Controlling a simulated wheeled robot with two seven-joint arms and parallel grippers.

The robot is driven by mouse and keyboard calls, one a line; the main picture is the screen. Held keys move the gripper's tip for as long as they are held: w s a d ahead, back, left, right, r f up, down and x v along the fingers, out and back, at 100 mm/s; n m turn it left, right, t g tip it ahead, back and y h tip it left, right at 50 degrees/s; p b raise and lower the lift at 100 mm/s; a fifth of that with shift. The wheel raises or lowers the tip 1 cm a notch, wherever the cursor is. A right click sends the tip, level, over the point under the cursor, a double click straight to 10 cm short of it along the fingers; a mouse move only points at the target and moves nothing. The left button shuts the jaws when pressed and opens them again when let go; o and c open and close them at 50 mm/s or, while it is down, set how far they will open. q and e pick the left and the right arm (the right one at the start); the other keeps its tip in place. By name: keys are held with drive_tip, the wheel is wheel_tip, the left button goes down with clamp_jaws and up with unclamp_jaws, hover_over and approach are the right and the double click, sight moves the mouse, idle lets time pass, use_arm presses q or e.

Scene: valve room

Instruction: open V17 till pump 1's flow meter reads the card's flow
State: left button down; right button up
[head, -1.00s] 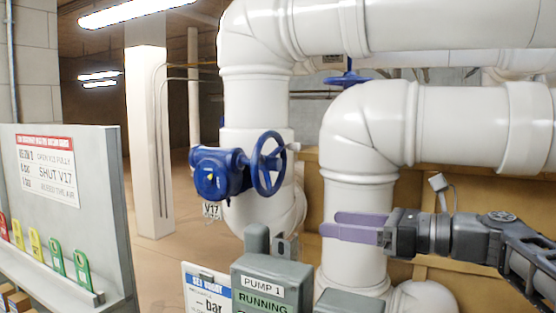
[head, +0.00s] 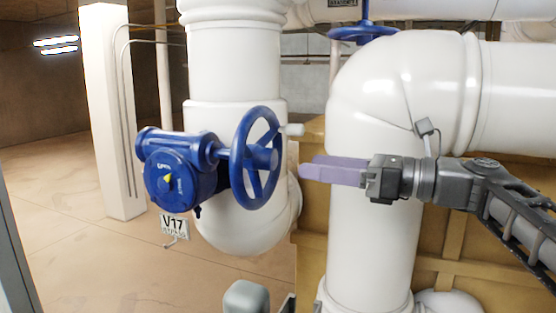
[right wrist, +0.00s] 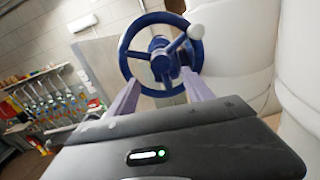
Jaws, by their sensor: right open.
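The V17 valve has a blue handwheel (head: 257,158) with a pale handle knob (head: 292,129) on its rim, and a blue gearbox (head: 172,172) with a yellow pointer on its face. My right gripper (head: 306,170) is open and empty, a little to the right of the wheel in the head view. In the right wrist view the handwheel (right wrist: 127,62) and its knob (right wrist: 195,32) stand beyond the two fingers (right wrist: 160,98). The card and the flow meter cannot be read now. My left gripper is not in view.
A thick white pipe (head: 235,75) stands behind the valve, and another white pipe (head: 370,220) stands behind my right arm. A second blue handwheel (head: 362,31) is higher up. Open floor (head: 75,220) lies left.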

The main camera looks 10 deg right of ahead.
sight(275, 162)
drive_tip(key=x, duration=0.8)
drive_tip(key=shift+w+d+f, duration=0.1)
drive_tip(key=shift+w, duration=0.05)
clamp_jaws()
idle(0.6)
